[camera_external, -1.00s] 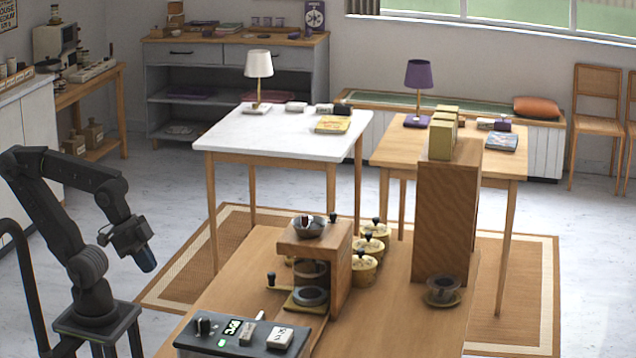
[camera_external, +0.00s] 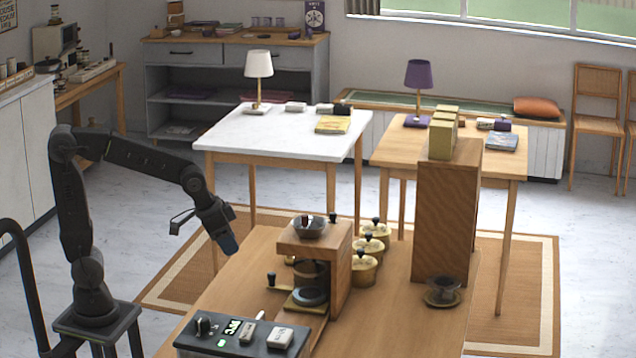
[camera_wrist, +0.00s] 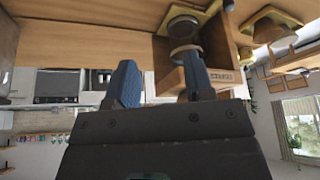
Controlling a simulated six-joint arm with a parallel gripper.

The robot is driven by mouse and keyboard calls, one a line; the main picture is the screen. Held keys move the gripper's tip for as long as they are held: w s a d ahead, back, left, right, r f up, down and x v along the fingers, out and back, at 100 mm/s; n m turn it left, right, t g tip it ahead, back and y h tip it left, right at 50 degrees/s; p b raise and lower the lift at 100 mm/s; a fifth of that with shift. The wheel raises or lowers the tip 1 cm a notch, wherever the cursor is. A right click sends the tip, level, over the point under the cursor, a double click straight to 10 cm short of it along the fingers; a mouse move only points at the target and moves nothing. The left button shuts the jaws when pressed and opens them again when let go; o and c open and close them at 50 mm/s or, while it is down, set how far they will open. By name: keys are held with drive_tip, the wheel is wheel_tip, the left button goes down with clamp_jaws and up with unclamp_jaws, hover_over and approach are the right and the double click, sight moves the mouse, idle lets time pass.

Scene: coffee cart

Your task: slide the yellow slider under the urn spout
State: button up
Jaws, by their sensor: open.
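A wooden dispenser stand (camera_external: 340,275), which seems to be the urn, stands on the near wooden table with a dark bowl on top. A yellow plate (camera_external: 292,306) lies low at its front, under a dark round cup (camera_external: 311,292); I take this plate for the yellow slider. The spout is not clearly visible. In the wrist view the stand (camera_wrist: 222,60) shows at upper right, tilted. My gripper (camera_external: 227,243) is open and empty, left of the stand and above the table's left edge. Its two fingers (camera_wrist: 160,85) show apart in the wrist view.
A black control box (camera_external: 243,338) sits in front of the stand. Several yellow canisters (camera_external: 363,270) stand behind its right side. A tall wooden block (camera_external: 445,215) and a dark cup on a saucer (camera_external: 443,292) are farther right. The table between canisters and block is clear.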

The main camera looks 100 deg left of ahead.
sight(271, 273)
drive_tip(key=a+f+n+g, duration=0.1)
drive_tip(key=a+f+n, duration=0.3)
drive_tip(key=a, duration=1.1)
drive_tip(key=shift+m+y, duration=0.4)
drive_tip(key=x, duration=1.5)
drive_tip(key=shift+d+f, duration=0.1)
drive_tip(key=shift+d, duration=0.3)
drive_tip(key=shift+c, duration=0.2)
clamp_jaws()
